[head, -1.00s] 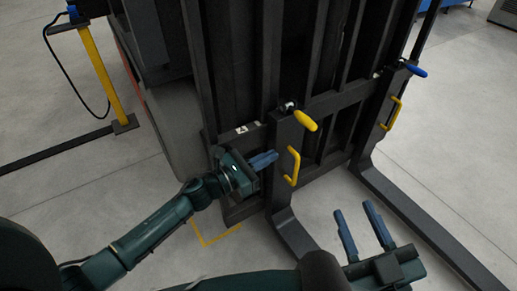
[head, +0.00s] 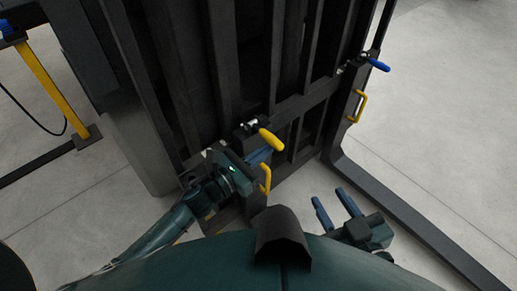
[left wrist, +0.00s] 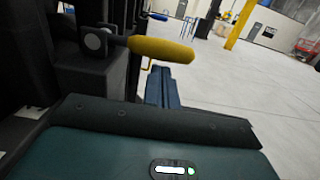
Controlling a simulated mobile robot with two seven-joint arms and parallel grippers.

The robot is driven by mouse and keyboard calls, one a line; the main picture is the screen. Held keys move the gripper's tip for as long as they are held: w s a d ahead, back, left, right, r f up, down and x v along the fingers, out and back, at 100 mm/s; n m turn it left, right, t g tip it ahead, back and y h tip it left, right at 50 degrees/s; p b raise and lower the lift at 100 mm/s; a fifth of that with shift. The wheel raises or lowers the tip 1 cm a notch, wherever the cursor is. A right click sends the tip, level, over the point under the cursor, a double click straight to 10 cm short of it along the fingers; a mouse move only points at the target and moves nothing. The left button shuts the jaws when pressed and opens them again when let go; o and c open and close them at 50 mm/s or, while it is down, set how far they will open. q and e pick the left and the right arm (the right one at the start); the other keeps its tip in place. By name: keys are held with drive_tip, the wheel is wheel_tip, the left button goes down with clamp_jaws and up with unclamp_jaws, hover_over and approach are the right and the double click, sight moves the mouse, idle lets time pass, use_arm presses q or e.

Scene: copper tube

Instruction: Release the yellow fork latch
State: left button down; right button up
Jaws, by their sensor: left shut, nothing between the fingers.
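The yellow fork latch (head: 271,139) is a handle at the top of the nearer fork, pointing down and to the right. In the left wrist view the latch (left wrist: 161,50) lies roughly level, just above and beyond my fingers. My left gripper (head: 262,155) is shut and empty, just below the latch; its blue fingers also show in the left wrist view (left wrist: 161,88). I cannot tell whether they touch the latch. My right gripper (head: 331,206) is open and empty over the floor right of the nearer fork.
A yellow grab handle (head: 266,179) stands on the nearer fork beside my left fingers. The farther fork (head: 400,207) has a blue latch (head: 378,64) and another yellow handle (head: 359,106). Dark mast bars stand behind. Floor is clear at right.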

use_arm(q)
drive_tip(key=shift+r, duration=0.1)
idle(0.3)
drive_tip(key=shift+d+r+n+p, duration=0.1)
drive_tip(key=shift+r+n+p, duration=0.1)
drive_tip(key=shift+n+p, duration=0.15)
